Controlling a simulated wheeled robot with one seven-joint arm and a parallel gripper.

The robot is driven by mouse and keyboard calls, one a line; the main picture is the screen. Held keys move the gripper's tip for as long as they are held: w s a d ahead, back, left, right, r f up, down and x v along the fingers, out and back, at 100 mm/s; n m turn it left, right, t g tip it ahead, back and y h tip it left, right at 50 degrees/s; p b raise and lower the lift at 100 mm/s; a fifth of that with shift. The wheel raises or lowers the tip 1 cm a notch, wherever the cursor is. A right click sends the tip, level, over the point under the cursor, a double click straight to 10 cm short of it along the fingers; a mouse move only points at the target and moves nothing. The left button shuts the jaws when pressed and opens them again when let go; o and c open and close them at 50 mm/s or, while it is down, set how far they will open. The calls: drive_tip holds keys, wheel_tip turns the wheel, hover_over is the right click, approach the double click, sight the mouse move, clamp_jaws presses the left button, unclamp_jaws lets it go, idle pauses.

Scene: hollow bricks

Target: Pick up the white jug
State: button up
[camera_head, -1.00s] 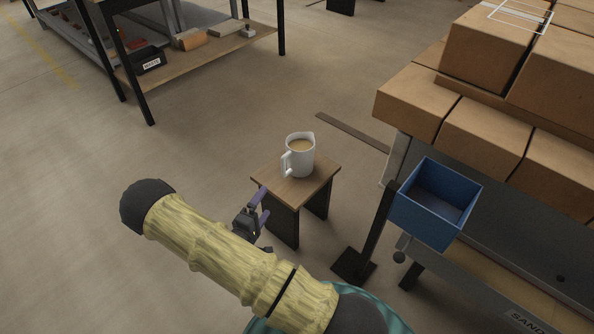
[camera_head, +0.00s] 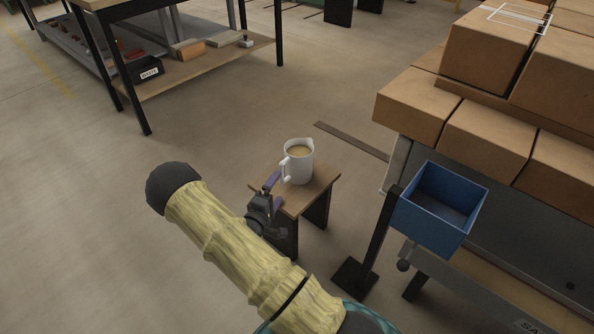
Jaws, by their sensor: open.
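The white jug (camera_head: 299,167) stands upright on a small wooden stool (camera_head: 318,188) with dark legs. It holds a light brown liquid. Its handle is on the left side and its spout points to the upper right. My gripper (camera_head: 275,192) is open at the stool's left front edge, just left of and below the jug. The purple fingers are apart from the jug as far as I can see. My yellow-sleeved arm hides part of the floor in front, and part of the gripper is small and hard to make out.
A workbench with a lower shelf (camera_head: 205,66) stands at upper left. The floor between is mostly clear.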

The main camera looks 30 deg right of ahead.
sight(284, 183)
drive_tip(key=shift+b+x, duration=0.35)
drive_tip(key=shift+x, duration=0.75)
drive_tip(key=shift+w, duration=0.15)
drive_tip(key=shift+w+d, duration=0.1)
drive_tip(key=shift+d, duration=0.05)
drive_tip(key=shift+w+d+f+b, duration=0.15)
drive_tip(key=shift+w+d+b, duration=0.05)
drive_tip(key=shift+b, duration=0.2)
drive_tip(key=b+x, duration=0.1)
drive_tip(key=x, duration=0.1)
drive_tip(key=b+x, duration=0.1)
drive_tip(key=x, duration=0.1)
drive_tip(key=shift+w+b, duration=0.35)
drive_tip(key=shift+w, duration=0.1)
